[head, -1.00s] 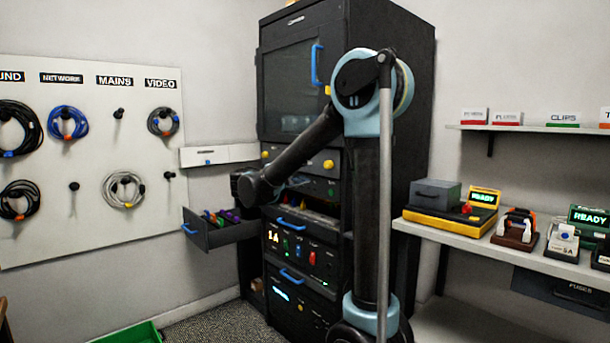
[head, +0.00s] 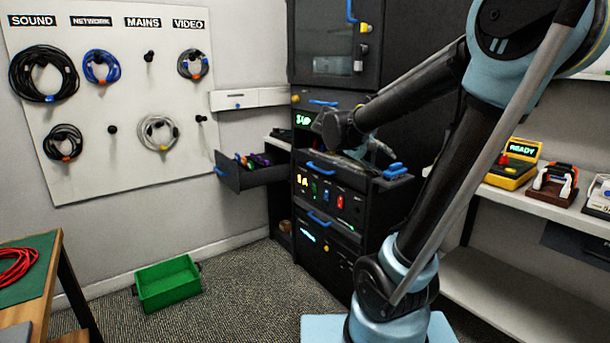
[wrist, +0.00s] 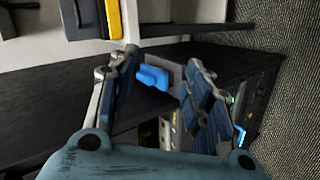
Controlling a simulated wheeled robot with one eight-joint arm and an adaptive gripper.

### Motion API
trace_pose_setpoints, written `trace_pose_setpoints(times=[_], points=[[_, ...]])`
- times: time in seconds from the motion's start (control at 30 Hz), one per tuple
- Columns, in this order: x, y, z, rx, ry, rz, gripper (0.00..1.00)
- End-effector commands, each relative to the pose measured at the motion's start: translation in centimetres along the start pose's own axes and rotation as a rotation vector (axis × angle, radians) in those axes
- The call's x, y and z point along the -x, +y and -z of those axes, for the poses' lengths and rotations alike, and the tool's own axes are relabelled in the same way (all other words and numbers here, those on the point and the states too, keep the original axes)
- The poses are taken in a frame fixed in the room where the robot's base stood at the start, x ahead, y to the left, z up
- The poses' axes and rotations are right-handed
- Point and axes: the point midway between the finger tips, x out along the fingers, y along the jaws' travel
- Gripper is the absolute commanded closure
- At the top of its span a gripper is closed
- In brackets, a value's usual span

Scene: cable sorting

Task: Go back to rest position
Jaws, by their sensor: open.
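My gripper (head: 378,150) is in front of the dark rack (head: 345,200), above its lower units and partly hidden behind my arm in the head view. In the wrist view my gripper (wrist: 163,62) is open, its two fingers spread with nothing between them. A blue handle (wrist: 152,77) on a grey block shows beyond the fingers, apart from them as far as I can tell. A blue handle (head: 395,170) also shows just right of the gripper in the head view.
An open drawer (head: 232,180) with coloured items juts out left of the rack. A green crate (head: 168,284) stands on the floor. A table (head: 28,270) with a red cable (head: 18,262) is at left. A shelf (head: 550,204) with devices is at right. Carpet between is clear.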

Motion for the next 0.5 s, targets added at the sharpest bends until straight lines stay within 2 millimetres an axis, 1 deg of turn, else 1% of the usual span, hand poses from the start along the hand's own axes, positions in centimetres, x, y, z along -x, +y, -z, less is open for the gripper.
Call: trace_pose_setpoints(times=[0.03, 0.2, 0.33, 0.5], points=[[-0.6, -0.6, -2.0, -0.012, -0.019, 0.047, 0.55], [-1.5, -3.9, -7.6, -0.051, -0.068, 0.222, 0.55], [-1.6, -6.8, -11.5, -0.09, -0.096, 0.354, 0.55], [-1.1, -11.0, -15.8, -0.154, -0.122, 0.526, 0.55]])
